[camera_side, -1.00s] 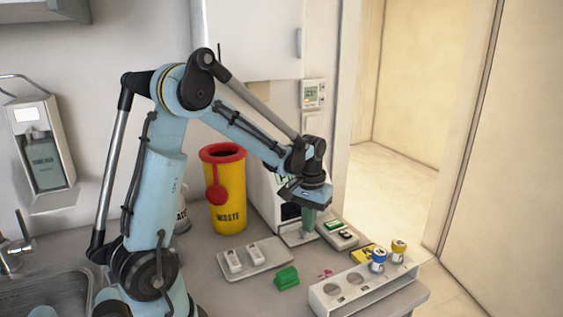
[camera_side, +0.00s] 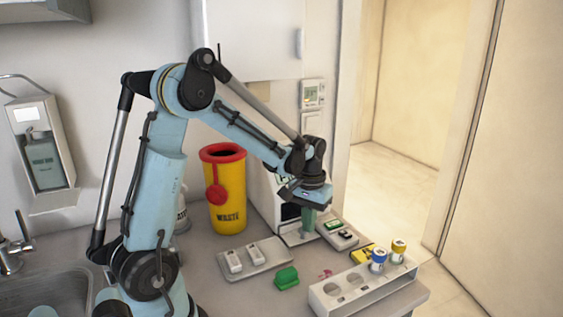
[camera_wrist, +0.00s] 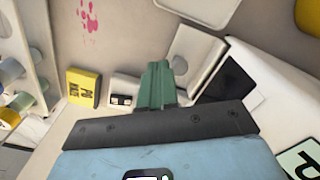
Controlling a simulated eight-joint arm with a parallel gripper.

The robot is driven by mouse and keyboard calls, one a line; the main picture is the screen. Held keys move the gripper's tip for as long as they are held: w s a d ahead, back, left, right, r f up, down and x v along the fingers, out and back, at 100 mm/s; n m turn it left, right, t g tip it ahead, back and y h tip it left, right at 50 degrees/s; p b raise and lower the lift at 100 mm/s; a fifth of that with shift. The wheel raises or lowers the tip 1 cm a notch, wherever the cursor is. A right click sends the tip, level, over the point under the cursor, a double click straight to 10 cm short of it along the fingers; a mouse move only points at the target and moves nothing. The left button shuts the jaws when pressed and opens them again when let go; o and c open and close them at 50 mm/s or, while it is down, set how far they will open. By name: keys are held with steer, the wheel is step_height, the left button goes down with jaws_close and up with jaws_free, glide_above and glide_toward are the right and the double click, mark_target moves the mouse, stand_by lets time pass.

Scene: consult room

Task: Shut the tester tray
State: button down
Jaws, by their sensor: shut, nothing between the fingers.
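The tester (camera_side: 291,208) is a white box with a dark front opening, partly hidden behind my gripper. Its pale tray (camera_side: 294,239) sticks out at the front, low over the counter. In the wrist view the tray (camera_wrist: 203,48) extends from the tester (camera_wrist: 262,82) beside its dark opening. My gripper (camera_side: 303,234) points down with its green fingers together and nothing between them. The fingertips are at the tray in the side view. In the wrist view the fingers (camera_wrist: 158,68) overlap the tray's near side; I cannot tell whether they touch it.
A white rack (camera_side: 345,292) with blue-capped (camera_side: 378,256) and yellow-capped (camera_side: 399,246) vials stands front right. A yellow box (camera_side: 362,255), small device (camera_side: 338,236), green block (camera_side: 286,278), flat tray with white pieces (camera_side: 268,264) and yellow waste bin (camera_side: 225,195) surround the tester. A pink stain (camera_side: 325,274) marks the counter.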

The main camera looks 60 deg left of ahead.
steer(key=shift+f, duration=0.15)
steer(key=shift+f, duration=1.85)
steer(key=shift+a, duration=0.1)
steer(key=shift+a, duration=0.1)
step_height(320, 180, up, 7)
stand_by(0.6)
